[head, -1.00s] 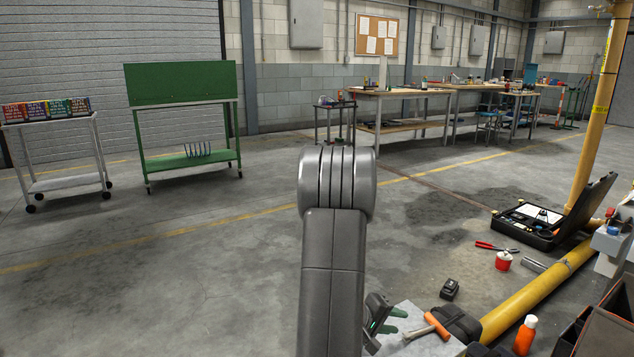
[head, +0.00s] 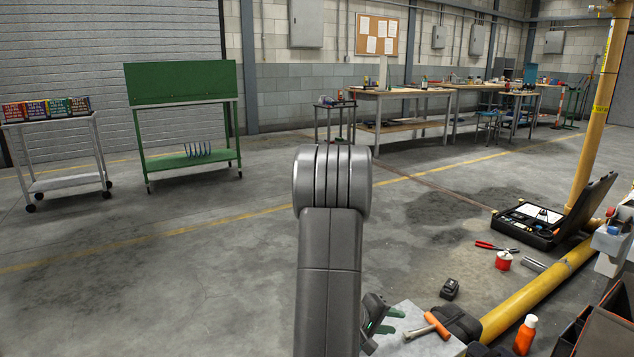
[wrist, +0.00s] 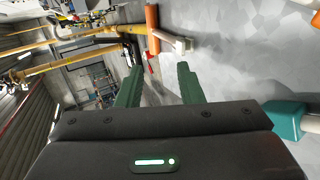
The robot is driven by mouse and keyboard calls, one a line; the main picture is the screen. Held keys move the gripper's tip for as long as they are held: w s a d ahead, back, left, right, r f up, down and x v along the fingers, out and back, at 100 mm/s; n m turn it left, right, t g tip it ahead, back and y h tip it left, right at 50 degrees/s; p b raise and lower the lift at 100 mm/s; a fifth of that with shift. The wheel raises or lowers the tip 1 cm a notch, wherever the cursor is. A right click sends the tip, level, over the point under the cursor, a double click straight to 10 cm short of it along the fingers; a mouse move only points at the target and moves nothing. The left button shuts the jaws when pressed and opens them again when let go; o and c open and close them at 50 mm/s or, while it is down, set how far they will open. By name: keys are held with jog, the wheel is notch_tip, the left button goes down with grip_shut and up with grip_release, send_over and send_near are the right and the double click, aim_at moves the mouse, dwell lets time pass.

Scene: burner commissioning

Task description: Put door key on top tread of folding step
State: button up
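My gripper (wrist: 160,80) is open, with its two green fingers apart and nothing seen between them. In the head view the gripper (head: 387,320) is partly hidden behind my arm, beside a light grey surface (head: 415,347) at the bottom edge. I cannot tell whether this surface is the folding step's top tread. I cannot make out the door key in either view.
An orange-handled hammer (head: 437,325) lies on the grey surface and shows ahead of the fingers in the wrist view (wrist: 153,30). An orange bottle (head: 525,335), yellow pipe (head: 540,290) and open black case (head: 535,230) are at right.

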aim_at(423, 330)
jog(key=x, duration=0.4)
jog(key=shift+w+d, duration=0.1)
jog(key=shift+d, duration=0.15)
jog(key=shift+r, duration=0.1)
